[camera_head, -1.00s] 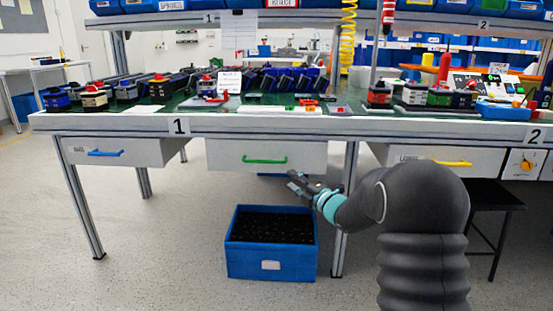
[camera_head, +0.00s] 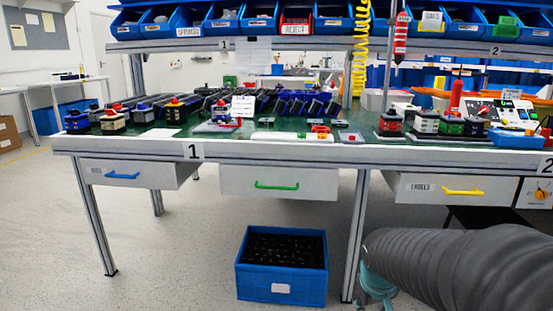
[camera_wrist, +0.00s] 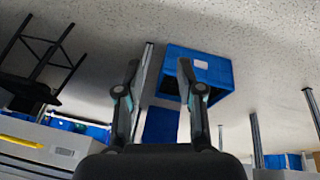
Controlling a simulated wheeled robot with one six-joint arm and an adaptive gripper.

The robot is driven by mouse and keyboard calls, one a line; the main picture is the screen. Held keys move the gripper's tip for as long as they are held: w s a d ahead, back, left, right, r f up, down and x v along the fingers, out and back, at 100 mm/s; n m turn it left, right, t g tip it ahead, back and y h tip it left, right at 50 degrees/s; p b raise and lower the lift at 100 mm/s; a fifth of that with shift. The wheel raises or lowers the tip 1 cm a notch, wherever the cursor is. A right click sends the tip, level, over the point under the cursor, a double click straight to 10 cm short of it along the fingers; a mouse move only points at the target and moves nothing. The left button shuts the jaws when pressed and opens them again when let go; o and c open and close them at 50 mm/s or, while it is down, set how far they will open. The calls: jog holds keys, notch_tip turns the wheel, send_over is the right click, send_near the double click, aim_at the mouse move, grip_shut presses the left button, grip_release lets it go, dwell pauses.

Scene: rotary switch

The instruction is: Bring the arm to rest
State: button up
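My gripper (camera_wrist: 163,100) shows in the wrist view with its two fingers apart and nothing between them. In the head view only my dark arm shows, low at the right, with a teal part at its end; the gripper's fingers are out of that view. The rotary switch (camera_head: 543,190) is an orange knob on a white panel at the right edge of the head view, under the bench top. My arm is below and left of it, and I see no contact between them.
A blue crate (camera_head: 282,289) of dark parts stands on the floor under the workbench (camera_head: 300,153); it also shows in the wrist view (camera_wrist: 219,72). Drawers with blue, green and yellow handles hang under the bench. Open floor lies at the left.

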jog(key=s+a+r+p, duration=0.2)
jog(key=s+r, duration=0.4)
jog(key=s, duration=0.2)
jog(key=s+a+r+m+t+y+p, duration=0.1)
jog(key=s+a+r+p, duration=0.1)
jog(key=s+r, duration=0.5)
jog(key=shift+s+a+m+t+y+p, duration=0.3)
jog(key=shift+s+a+p, duration=0.05)
jog(key=shift+a+p, duration=0.1)
